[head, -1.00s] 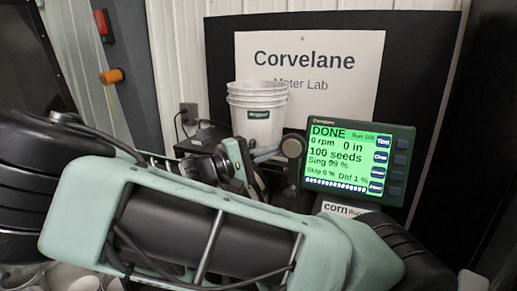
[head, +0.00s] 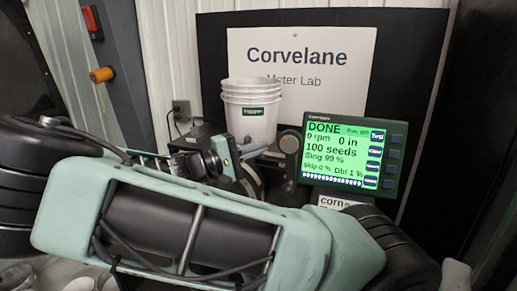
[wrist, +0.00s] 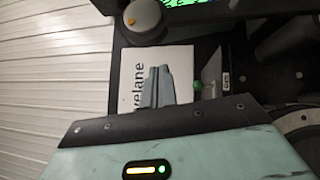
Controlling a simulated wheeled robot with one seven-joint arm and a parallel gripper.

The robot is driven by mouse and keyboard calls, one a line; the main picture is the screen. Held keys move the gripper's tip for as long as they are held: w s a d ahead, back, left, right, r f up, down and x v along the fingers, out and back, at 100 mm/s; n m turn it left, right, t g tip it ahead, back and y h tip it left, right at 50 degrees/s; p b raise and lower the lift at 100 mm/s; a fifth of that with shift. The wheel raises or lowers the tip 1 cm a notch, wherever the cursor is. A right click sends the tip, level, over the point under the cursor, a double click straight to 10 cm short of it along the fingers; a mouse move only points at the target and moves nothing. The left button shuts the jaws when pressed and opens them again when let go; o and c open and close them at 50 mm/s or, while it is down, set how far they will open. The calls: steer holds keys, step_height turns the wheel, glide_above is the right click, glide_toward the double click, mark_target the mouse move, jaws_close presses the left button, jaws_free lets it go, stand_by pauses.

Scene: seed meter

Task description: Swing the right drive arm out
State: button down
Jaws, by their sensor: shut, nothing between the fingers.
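A grey arm with a round grey knob (head: 289,143) at its end reaches across just left of the display in the head view; I take it for the right drive arm. A grey round knob with an orange-yellow tip (wrist: 145,18) shows at the top of the wrist view, probably the same part. My gripper (wrist: 158,86) is shut and empty in the wrist view, its fingers clear of that knob in the picture. In the head view my arm hides most of the meter stand, and the fingertips are hard to pick out; I cannot tell whether they touch anything.
The lit display (head: 355,157) reads DONE, 100 seeds. Stacked white buckets (head: 250,110) stand behind the arm. A Corvelane sign (head: 300,65) hangs on the black board. An orange knob (head: 102,75) is on the grey post at left.

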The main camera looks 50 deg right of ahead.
steer(key=b+v, duration=0.4)
steer(key=v, duration=0.7)
steer(key=shift+w+f, duration=0.3)
steer(key=shift+w, duration=0.05)
steer(key=shift+d, duration=0.15)
steer(key=s+a+f+n+t+y+b, duration=0.1)
steer(key=s+a+f+n+y, duration=0.25)
steer(key=f, duration=0.45)
steer(key=s+a+f+n+t+y+b, duration=0.1)
steer(key=s+a+f+n+t+y, duration=0.1)
steer(key=s+f+y, duration=0.45)
steer(key=s+a+r+n+t+y, duration=0.1)
steer(key=s+a+y, duration=0.3)
steer(key=a, duration=0.6)
steer(key=s+a+n+t+y+b, duration=0.1)
steer(key=s+a+n+t+y, duration=0.3)
steer(key=s+a, duration=0.3)
steer(key=a, duration=0.3)
steer(key=shift+r+n, duration=0.35)
